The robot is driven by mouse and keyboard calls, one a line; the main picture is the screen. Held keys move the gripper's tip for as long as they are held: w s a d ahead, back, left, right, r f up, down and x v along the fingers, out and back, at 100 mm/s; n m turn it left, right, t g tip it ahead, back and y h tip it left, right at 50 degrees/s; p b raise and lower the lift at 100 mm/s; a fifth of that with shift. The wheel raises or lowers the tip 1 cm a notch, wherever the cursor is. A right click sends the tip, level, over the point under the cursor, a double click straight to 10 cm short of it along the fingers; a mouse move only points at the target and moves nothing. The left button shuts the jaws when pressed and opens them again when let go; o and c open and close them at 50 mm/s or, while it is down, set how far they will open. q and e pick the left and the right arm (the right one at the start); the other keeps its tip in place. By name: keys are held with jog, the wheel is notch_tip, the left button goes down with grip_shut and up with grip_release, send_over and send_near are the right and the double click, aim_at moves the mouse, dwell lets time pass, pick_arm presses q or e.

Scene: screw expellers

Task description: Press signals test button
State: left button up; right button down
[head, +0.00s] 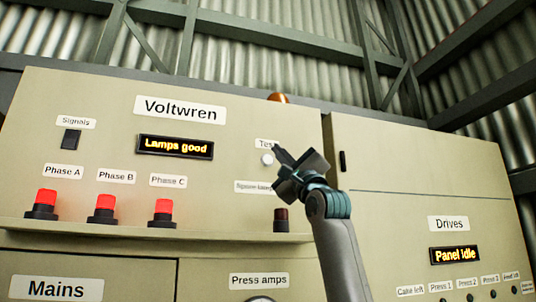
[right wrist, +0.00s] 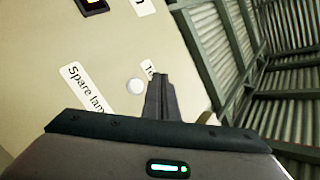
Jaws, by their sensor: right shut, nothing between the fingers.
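The test button (head: 267,159) is a small round white button on the beige cabinet, under a partly covered "Test" label (head: 264,143). In the right wrist view the button (right wrist: 135,86) lies just left of the fingertips. My right gripper (head: 279,150) is shut and empty, raised in front of the cabinet just right of the button. Its closed fingers (right wrist: 160,78) point toward the panel, and a gap to the button shows in the picture. Whether they touch the panel cannot be told. The display (head: 175,146) reads "Lamps good". My left gripper is out of view.
Red lamps for Phase A (head: 41,204), Phase B (head: 102,208) and Phase C (head: 162,212) are lit above a ledge (head: 150,233). A dark spare lamp (head: 281,219) stands below the button. A signals switch (head: 69,140) is at upper left. The drives display (head: 455,254) reads "Panel idle".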

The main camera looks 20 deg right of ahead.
aim_at(273, 159)
jog(key=shift+w+p, duration=2)
jog(key=shift+w, duration=0.55)
jog(key=shift+w+a+p, duration=0.1)
jog(key=shift+w+p, duration=0.3)
jog(key=shift+p, duration=0.1)
jog(key=shift+w+r+p, duration=0.1)
jog(key=shift+w+p, duration=0.35)
jog(key=shift+p, duration=0.15)
dwell(1.0)
dwell(0.3)
jog(key=shift+s+f+b, duration=0.25)
jog(key=shift+s+b, duration=0.3)
jog(key=shift+b, duration=0.25)
jog(key=shift+s+r, duration=0.1)
jog(key=shift+s, duration=0.1)
